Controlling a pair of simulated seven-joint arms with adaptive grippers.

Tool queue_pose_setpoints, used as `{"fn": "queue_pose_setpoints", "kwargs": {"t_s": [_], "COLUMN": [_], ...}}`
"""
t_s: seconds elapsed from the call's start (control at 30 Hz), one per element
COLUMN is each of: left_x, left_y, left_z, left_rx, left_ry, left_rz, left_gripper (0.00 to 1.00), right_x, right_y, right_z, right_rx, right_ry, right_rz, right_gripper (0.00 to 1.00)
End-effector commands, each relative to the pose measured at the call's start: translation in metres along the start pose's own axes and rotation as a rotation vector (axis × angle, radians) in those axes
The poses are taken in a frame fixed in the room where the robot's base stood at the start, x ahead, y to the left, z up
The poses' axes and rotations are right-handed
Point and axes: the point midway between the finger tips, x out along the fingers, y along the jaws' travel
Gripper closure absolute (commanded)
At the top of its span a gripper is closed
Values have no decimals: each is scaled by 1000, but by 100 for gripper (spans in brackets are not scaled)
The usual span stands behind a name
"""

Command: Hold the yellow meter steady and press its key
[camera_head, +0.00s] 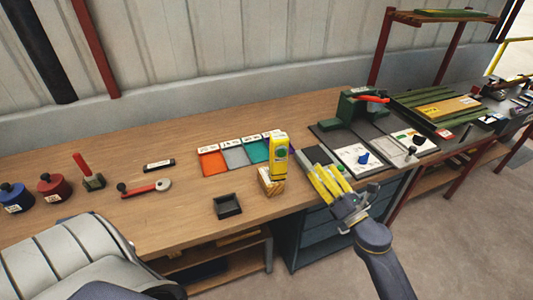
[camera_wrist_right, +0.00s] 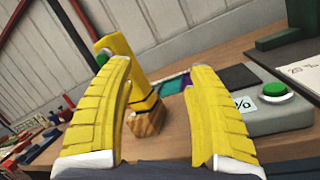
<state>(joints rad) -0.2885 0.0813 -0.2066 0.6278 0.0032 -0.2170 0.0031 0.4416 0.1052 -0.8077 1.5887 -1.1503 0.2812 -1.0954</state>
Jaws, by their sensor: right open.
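The yellow meter (camera_head: 280,155) stands upright on a small wooden block (camera_head: 270,184) near the front edge of the bench. A green key shows on its face. In the right wrist view, the meter (camera_wrist_right: 138,68) looks tilted, with its round green key (camera_wrist_right: 103,57) on the left and the wooden block (camera_wrist_right: 149,121) below. My right gripper (camera_head: 317,170), with yellow fingers, is open just right of the meter, apart from it. In the right wrist view, the meter appears beyond the gap between its fingers (camera_wrist_right: 162,70). My left gripper is not in view.
A grey box with a green button (camera_wrist_right: 280,89) stands right of the meter. Coloured mats (camera_head: 237,156) lie behind it, a dark tray (camera_head: 227,206) to its front left. A red-handled tool (camera_head: 145,188) and jars (camera_head: 54,187) are further left. A green press (camera_head: 357,108) stands right.

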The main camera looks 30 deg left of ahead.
Motion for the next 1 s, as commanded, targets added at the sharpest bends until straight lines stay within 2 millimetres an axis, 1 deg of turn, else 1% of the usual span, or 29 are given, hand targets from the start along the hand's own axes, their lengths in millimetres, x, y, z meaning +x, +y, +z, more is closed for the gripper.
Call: {"fn": "queue_pose_setpoints", "kwargs": {"t_s": [0.03, 0.1, 0.23, 0.4, 0.6, 0.73, 0.87, 1.0], "left_x": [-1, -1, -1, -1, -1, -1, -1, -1], "left_y": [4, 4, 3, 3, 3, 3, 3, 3], "left_z": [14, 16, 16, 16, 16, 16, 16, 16], "left_rx": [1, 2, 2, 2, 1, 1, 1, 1], "left_ry": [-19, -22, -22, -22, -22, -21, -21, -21], "left_rz": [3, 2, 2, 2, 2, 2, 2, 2], "left_gripper": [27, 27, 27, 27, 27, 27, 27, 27], "right_x": [10, 19, 29, 32, 30, 32, 39, 52], "right_y": [13, 20, 23, 21, 16, 15, 17, 20], "right_z": [2, -8, -30, -52, -66, -70, -76, -84], "right_rx": [-72, -157, -285, -419, -501, -521, -522, -521], "right_ry": [32, 98, 224, 363, 458, 481, 484, 483], "right_rz": [49, 104, 196, 291, 352, 366, 369, 369], "right_gripper": [44, 44, 44, 44, 44, 44, 44, 44]}}
